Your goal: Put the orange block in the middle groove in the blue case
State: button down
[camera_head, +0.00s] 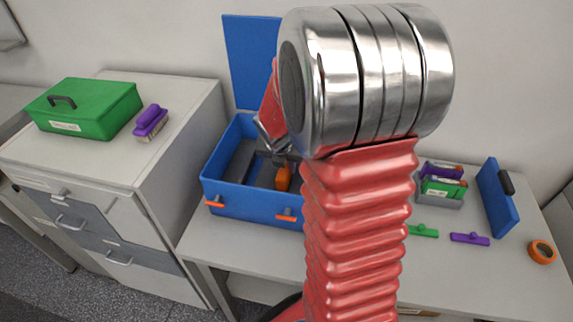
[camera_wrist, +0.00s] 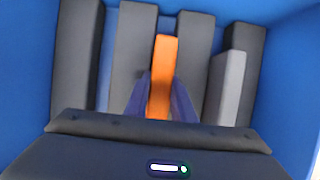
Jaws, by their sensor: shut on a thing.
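The blue case (camera_head: 240,205) stands open on the bench in the head view, its lid raised behind it. In the wrist view, dark grey dividers (camera_wrist: 130,60) form grooves between the blue walls. My gripper (camera_wrist: 160,100) is shut on the orange block (camera_wrist: 162,75), one finger on each side. The block is upright and lines up with the middle groove, between the two inner dividers. I cannot tell how deep it sits or whether it touches the floor. In the head view, my gripper (camera_head: 281,160) and the orange block (camera_head: 283,179) are inside the case.
A grey block (camera_wrist: 227,85) is in the right groove; the left groove looks empty. A green box (camera_head: 85,108) and a purple brush (camera_head: 150,122) are on the left cabinet. Small green and purple pieces, a blue board (camera_head: 497,198) and orange tape (camera_head: 542,251) lie at right.

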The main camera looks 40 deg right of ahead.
jog(key=shift+f, duration=0.35)
jog(key=c, duration=1.5)
grip_release()
jog(key=shift+s+f, duration=0.1)
jog(key=shift+s, duration=0.05)
jog(key=shift+d+r, duration=0.1)
jog(key=shift+r, duration=0.35)
jog(key=v, duration=1.2)
jog(key=shift+w, duration=0.25)
jog(key=shift+s+r, duration=0.1)
jog(key=shift+r, duration=0.15)
